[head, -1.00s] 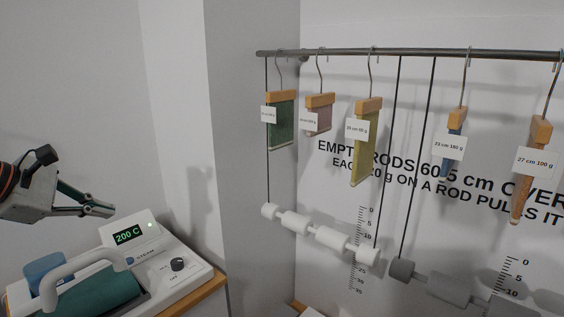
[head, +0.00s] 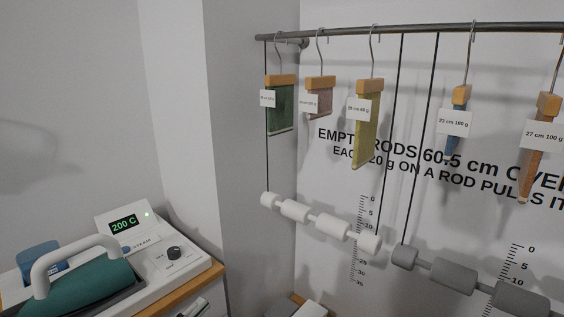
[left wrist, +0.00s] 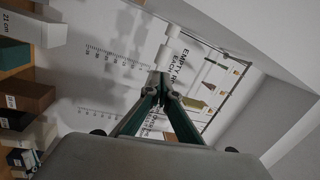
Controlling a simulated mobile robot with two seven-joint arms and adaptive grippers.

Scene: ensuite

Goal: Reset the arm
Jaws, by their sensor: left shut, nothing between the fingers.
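My left gripper shows only in the left wrist view (left wrist: 160,82). Its green-and-grey fingers meet at the tips, shut with nothing between them. Beyond the tips are the white wall with printed lettering and the hanging pieces, seen sideways. Neither of my grippers shows in the head view, though a faint shadow lies on the left wall there.
In the head view, a steam press (head: 165,248) reading 200 C stands lower left on a wooden-topped cabinet. Hangers with labelled cloths, such as a yellow one (head: 366,140), hang from a rail (head: 400,33). White (head: 328,226) and grey (head: 453,275) rods hang below. Boxes (left wrist: 30,97) show in the wrist view.

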